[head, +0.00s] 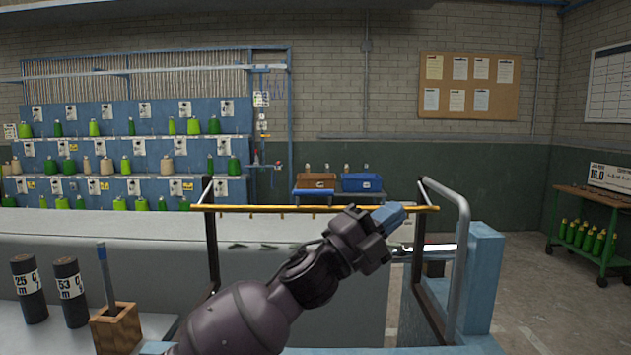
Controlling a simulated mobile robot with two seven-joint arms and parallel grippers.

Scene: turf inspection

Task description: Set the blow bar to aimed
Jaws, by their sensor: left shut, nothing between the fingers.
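The blow bar appears to be the thin yellow bar (270,209) running across the middle of the head view, level, between two dark side frames, with small nozzles pointing down beneath it. My left gripper (392,216) has blue fingers, which are shut with nothing between them. It overlaps the right part of the bar in the picture and hides a short stretch of it. I cannot tell whether the fingers touch the bar. My right gripper is not in view.
A grey bent rail (464,240) and a blue post (482,275) stand right of the bar. At front left are two dark labelled cylinders (68,290) and a wooden holder (116,328). A yarn rack (140,110) stands behind. Floor shows at right.

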